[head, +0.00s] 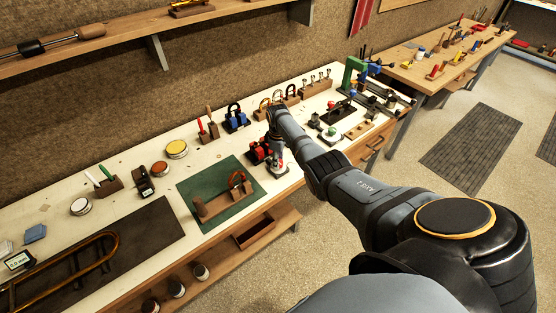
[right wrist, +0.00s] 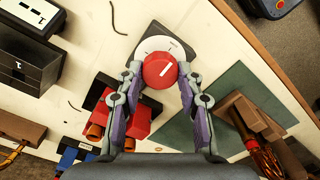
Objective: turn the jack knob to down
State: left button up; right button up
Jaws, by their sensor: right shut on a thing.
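The jack knob (right wrist: 160,70) is a round red knob with a white pointer line, which slants toward the upper right in the right wrist view. It sits on a white round dial (right wrist: 165,45) with small dark marks, too small to read. My right gripper (right wrist: 160,74) has its two fingers on either side of the knob and is shut on it. In the head view, my right gripper (head: 278,163) points down at the bench's front edge and mostly hides the knob; the pale dial (head: 284,172) shows beneath. My left gripper is out of view.
A red tool block (head: 258,152) stands close beside the gripper. A green mat (head: 222,216) with a wooden stand (head: 211,208) lies to the left. A blue tool block (head: 235,122) and a wooden rack (head: 316,88) stand farther back on the white bench.

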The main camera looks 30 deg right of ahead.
dwell(0.3)
jog(key=o, duration=1.2)
notch_tip(320, 180, up, 12)
jog(key=shift+r, duration=0.1)
